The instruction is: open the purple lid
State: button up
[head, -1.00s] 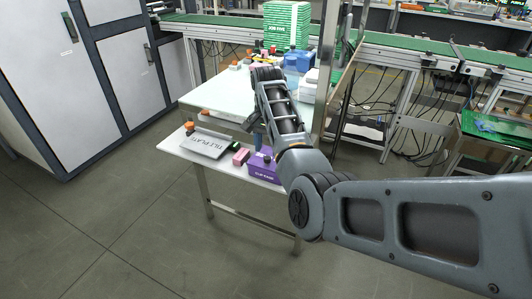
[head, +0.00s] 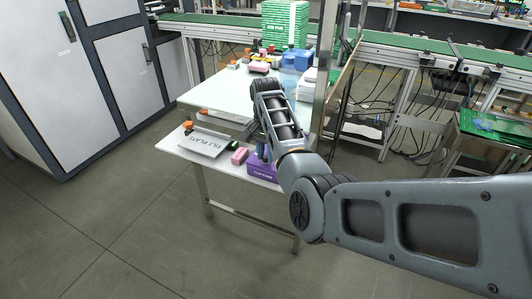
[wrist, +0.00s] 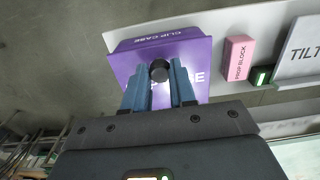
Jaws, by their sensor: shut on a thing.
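The purple clip case (head: 262,171) stands at the right end of the lower white shelf. In the wrist view its purple lid (wrist: 198,60) carries a round black knob (wrist: 160,70). My gripper (wrist: 159,76) has its two blue fingers on either side of this knob, shut on it. The lid looks seated on the case, though the fingers cover part of it. In the head view my arm hides most of the gripper and part of the case.
A pink prop block (wrist: 238,57) stands beside the case, with a small green item (wrist: 262,75) and a grey tilt plate (head: 203,144) beyond. The white upper tabletop (head: 215,88) overhangs behind. A metal post (head: 325,70) rises at the right.

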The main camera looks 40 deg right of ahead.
grip_shut()
jog(key=shift+d+r, duration=0.15)
jog(key=shift+r, duration=0.15)
